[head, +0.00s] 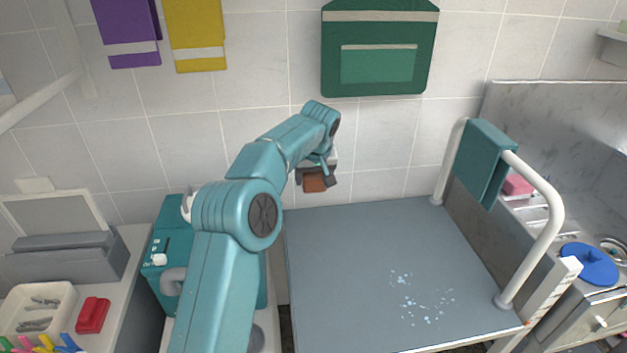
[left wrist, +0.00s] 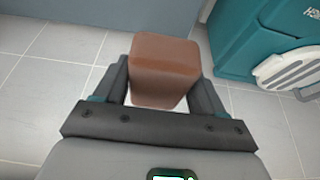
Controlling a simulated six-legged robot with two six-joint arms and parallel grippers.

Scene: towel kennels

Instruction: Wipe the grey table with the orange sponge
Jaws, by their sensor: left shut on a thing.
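The grey table (head: 380,240) fills the lower middle of the head view. A patch of pale spots (head: 420,300) lies on its front right part. My left gripper (head: 316,178) is shut on the orange sponge (head: 315,183), over the far left part of the table in the picture, near the tiled wall. The left wrist view shows the sponge (left wrist: 165,70) as a brown-orange block between both fingers (left wrist: 163,90), with floor tiles below it. My right gripper is not in view.
A white rail (head: 545,210) with a teal towel (head: 486,160) stands along the table's right edge. A sink with a blue disc (head: 588,263) is at the right. A teal machine (head: 165,245) and a counter with a tray (head: 38,305) and a red object (head: 92,314) are at the left.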

